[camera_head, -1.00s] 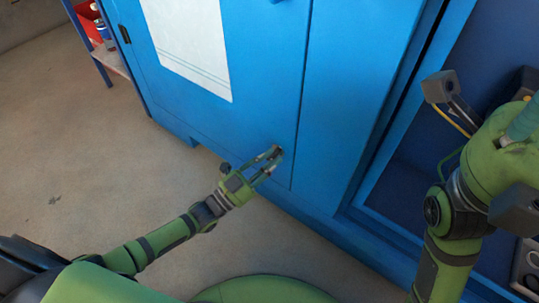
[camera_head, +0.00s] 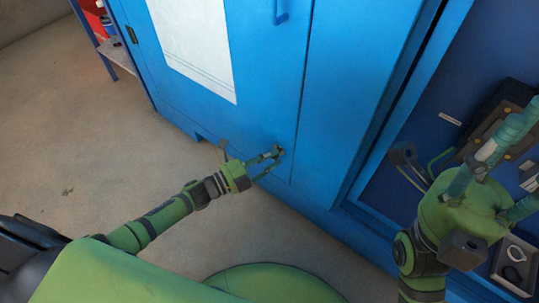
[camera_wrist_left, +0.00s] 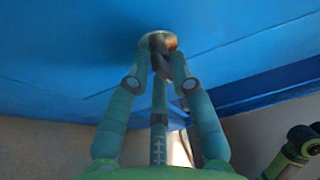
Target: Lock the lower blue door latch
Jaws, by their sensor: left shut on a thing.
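The lower latch is a small metallic knob (camera_head: 280,151) low on the blue cabinet door (camera_head: 262,95), near the door's right seam. In the left wrist view the latch (camera_wrist_left: 163,41) has a worn, brownish face and sits between my fingertips. My left gripper (camera_head: 275,155) is shut on the latch; its fingertips (camera_wrist_left: 160,62) partly cover it, so its exact turn cannot be told. My right gripper (camera_head: 525,160) is at the right, with its fingers spread apart and nothing seen between them. Its fingertips are partly cut off by the picture edge.
A white sheet (camera_head: 193,45) is on the door, and a blue handle (camera_head: 280,12) is above the latch. An open dark blue bay (camera_head: 425,125) with equipment is at the right. A shelf with red and blue items (camera_head: 97,25) stands at upper left. The floor (camera_head: 95,130) at left is clear.

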